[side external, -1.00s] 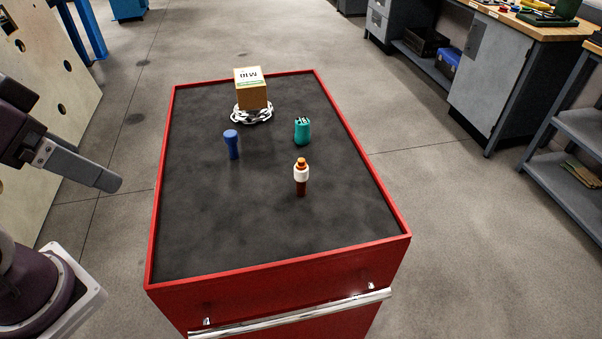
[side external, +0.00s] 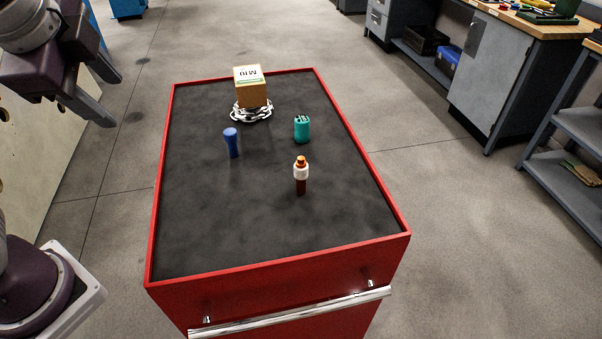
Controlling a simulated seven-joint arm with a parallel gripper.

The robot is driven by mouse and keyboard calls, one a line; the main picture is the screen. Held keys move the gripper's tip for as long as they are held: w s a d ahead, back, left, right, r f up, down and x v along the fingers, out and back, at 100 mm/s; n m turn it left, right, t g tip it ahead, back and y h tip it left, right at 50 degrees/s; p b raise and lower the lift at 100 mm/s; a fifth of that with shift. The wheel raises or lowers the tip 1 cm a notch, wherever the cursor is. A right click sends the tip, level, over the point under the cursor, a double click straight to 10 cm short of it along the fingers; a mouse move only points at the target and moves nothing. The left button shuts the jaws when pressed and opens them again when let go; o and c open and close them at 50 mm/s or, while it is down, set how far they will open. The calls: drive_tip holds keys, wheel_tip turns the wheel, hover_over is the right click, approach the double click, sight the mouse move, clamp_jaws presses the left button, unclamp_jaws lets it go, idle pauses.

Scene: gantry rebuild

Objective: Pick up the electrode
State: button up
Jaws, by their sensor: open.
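A copper-brown upright piece with a white collar and an orange top (side external: 301,176), which looks like the electrode, stands on the black top of the red cabinet (side external: 275,217), right of the middle. My gripper (side external: 111,100) is at the upper left, off the cabinet's left edge and well apart from the electrode. Its two grey fingers are spread with nothing between them.
A blue cylinder (side external: 231,142) stands left of the electrode, and a teal piece (side external: 302,129) stands behind it. A cardboard box (side external: 251,88) sits on a coiled chain (side external: 252,111) at the back. The cabinet top's front is clear.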

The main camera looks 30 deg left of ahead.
drive_tip(key=w+d+m+t+y, duration=0.2)
drive_tip(key=w+d+m, duration=0.2)
drive_tip(key=w+m, duration=0.4)
drive_tip(key=m+t+h, duration=0.1)
drive_tip(key=m+t, duration=0.5)
drive_tip(key=m, duration=0.8)
hover_over(304, 163)
drive_tip(key=s+d, duration=0.1)
drive_tip(key=s, duration=0.2)
wheel_tip(304, 163, down, 4)
wheel_tip(304, 163, down, 14)
drive_tip(key=shift+s+r, duration=0.1)
drive_tip(key=shift+r, duration=0.15)
drive_tip(key=x, duration=0.2)
drive_tip(key=f+x, duration=0.1)
drive_tip(key=x, duration=0.4)
drive_tip(key=shift+s+a+f, duration=0.15)
drive_tip(key=shift+s+f, duration=0.05)
drive_tip(key=shift+f, duration=0.1)
clamp_jaws()
